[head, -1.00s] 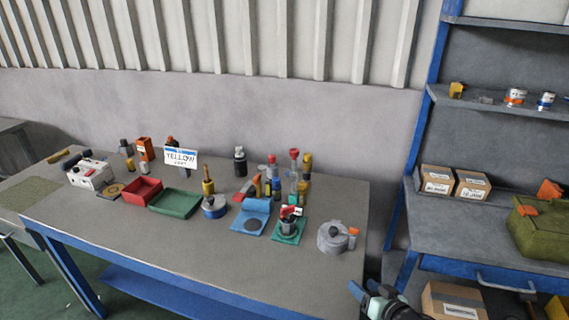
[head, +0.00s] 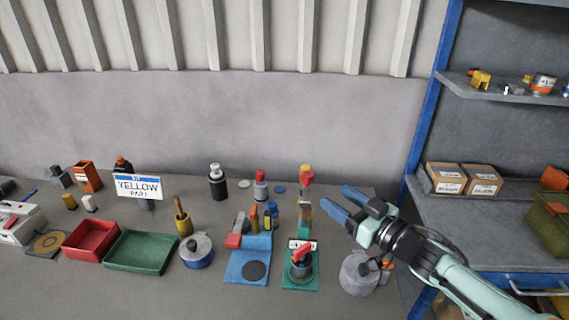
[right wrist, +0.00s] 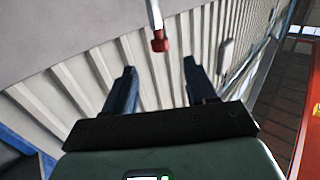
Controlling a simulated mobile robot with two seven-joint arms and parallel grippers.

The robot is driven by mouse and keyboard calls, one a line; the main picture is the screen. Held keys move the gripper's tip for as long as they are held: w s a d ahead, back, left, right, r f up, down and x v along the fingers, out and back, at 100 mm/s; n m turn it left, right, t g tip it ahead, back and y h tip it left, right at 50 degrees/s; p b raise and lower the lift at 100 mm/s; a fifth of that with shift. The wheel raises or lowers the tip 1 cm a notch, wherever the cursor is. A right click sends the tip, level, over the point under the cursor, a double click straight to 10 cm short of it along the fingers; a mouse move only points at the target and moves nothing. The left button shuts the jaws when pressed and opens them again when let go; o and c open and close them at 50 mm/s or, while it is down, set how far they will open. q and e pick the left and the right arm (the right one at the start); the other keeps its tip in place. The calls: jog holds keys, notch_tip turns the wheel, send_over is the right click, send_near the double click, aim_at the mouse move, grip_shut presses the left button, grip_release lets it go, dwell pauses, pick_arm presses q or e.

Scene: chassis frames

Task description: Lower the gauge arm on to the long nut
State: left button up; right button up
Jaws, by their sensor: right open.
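My right gripper (head: 338,203) is open and empty. It reaches in from the right, above the back right of the bench; its two blue fingers also show in the right wrist view (right wrist: 160,68). A small device with a red lever-like part (head: 303,251) stands on a green mat (head: 292,283), to the left of and below the gripper in the picture; it may be the gauge. Behind it, a slim upright has a red and yellow top (head: 306,174), left of the fingers. A pale rod with a red end (right wrist: 160,42) shows in the wrist view. I cannot make out the long nut. My left gripper is not in view.
A grey round pot (head: 356,276) stands below my right arm. A blue mat with a dark disc (head: 255,270), a blue round tin (head: 197,254), a green tray (head: 140,252) and a red tray (head: 90,240) lie to the left. Shelving with boxes (head: 446,178) stands at the right.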

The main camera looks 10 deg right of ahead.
aim_at(303, 173)
jog(key=x, duration=1.3)
jog(key=shift+r+p, duration=0.35)
